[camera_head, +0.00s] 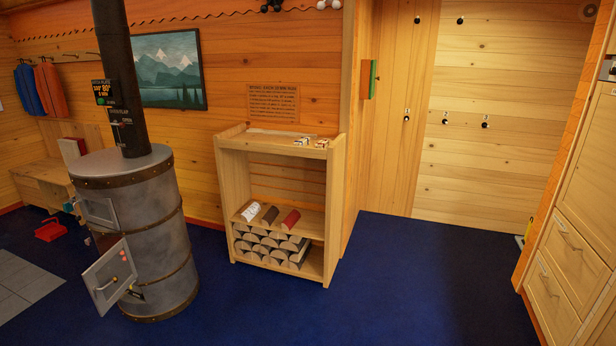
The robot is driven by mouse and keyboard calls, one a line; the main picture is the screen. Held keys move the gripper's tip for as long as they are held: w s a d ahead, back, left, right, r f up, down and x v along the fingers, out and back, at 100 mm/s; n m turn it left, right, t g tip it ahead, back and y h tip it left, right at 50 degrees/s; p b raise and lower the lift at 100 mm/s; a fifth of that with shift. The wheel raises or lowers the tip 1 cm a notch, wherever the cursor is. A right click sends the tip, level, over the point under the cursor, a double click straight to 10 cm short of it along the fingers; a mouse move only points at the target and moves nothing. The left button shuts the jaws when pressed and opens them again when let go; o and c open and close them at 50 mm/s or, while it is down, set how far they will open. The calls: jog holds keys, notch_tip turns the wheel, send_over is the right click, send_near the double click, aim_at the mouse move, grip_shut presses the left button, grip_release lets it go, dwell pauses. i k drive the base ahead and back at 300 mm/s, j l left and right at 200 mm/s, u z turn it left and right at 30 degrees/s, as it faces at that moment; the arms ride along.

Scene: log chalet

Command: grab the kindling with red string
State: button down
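Two or so small pale bundles with reddish marks, perhaps the kindling (302,141), lie on the right part of the top of the wooden shelf unit (333,200). A second one (322,143) lies just to the right. They are too small to tell the string colours apart. My gripper is not in view.
The middle shelf holds a white roll (251,211), a dark one (269,214) and a red one (290,219); stacked split logs (265,240) fill the bottom. The metal stove (145,235) stands left with its lower door (108,275) open. Blue floor (400,290) is clear in front and right.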

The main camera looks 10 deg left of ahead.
aim_at(322, 144)
jog(key=i+u, duration=0.5)
jog(key=i+l+u, duration=0.25)
jog(key=i+u, duration=0.25)
jog(key=i+l+u, duration=0.45)
jog(key=i, duration=0.15)
jog(key=i+l+u, duration=0.85)
jog(key=k+z, duration=0.1)
jog(key=z, duration=1.7)
jog(key=i+j+u, duration=0.1)
jog(key=j, duration=0.3)
jog(key=i+j, duration=0.25)
jog(key=i+j+u, duration=0.15)
jog(key=j, duration=0.3)
jog(key=i+j, duration=0.25)
jog(key=j+u, duration=0.05)
jog(key=j, duration=0.1)
